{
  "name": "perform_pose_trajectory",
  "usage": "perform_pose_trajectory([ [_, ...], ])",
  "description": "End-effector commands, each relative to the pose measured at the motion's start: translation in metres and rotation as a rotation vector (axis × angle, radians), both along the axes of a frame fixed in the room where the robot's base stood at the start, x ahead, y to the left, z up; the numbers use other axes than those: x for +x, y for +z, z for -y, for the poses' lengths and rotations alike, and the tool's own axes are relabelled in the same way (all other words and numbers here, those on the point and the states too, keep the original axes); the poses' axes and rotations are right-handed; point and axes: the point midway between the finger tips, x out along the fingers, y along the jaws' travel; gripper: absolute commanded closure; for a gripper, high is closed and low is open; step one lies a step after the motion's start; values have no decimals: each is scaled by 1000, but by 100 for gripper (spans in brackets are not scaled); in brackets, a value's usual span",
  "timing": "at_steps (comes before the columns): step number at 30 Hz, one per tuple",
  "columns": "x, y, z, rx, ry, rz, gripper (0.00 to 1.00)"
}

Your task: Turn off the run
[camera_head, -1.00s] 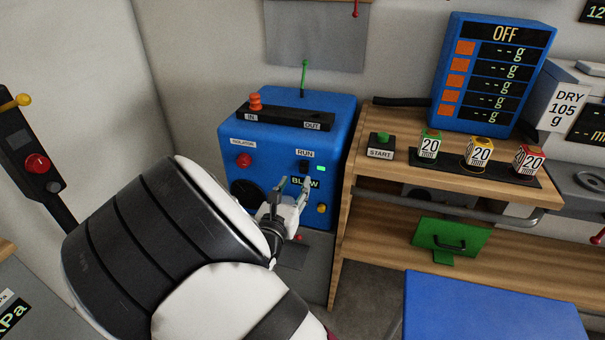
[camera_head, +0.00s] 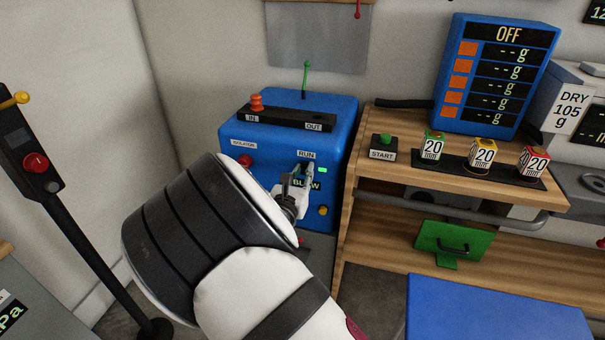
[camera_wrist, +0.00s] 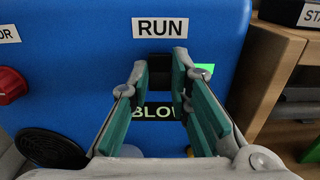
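The blue machine (camera_head: 250,205) carries a white RUN label (camera_head: 306,154), which also shows in the wrist view (camera_wrist: 160,28). A dark run switch (camera_wrist: 158,66) is just below the label in the wrist view, partly hidden by my fingers. A lit green indicator (camera_head: 322,170) is right of it. A display reading BLOW (camera_wrist: 155,112) glows below, partly covered. My gripper (camera_head: 303,170) is at the machine front, and in the wrist view (camera_wrist: 160,65) its teal-padded fingers stand apart on either side of the switch. Whether they touch it is unclear.
A red isolator knob (camera_head: 245,161) is left of my gripper, and a yellow button (camera_head: 323,210) is below right. A wooden bench (camera_head: 400,172) with a START button (camera_head: 385,142) stands close on the right. A blue surface (camera_head: 490,308) is at the front right.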

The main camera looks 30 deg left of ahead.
Motion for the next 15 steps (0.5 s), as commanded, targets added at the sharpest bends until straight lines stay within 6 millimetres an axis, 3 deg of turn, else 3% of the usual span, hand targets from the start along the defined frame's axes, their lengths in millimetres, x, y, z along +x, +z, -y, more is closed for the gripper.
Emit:
perform_pose_trajectory([
  [15, 0, -4, 0, 29, 0, 119, 100],
])
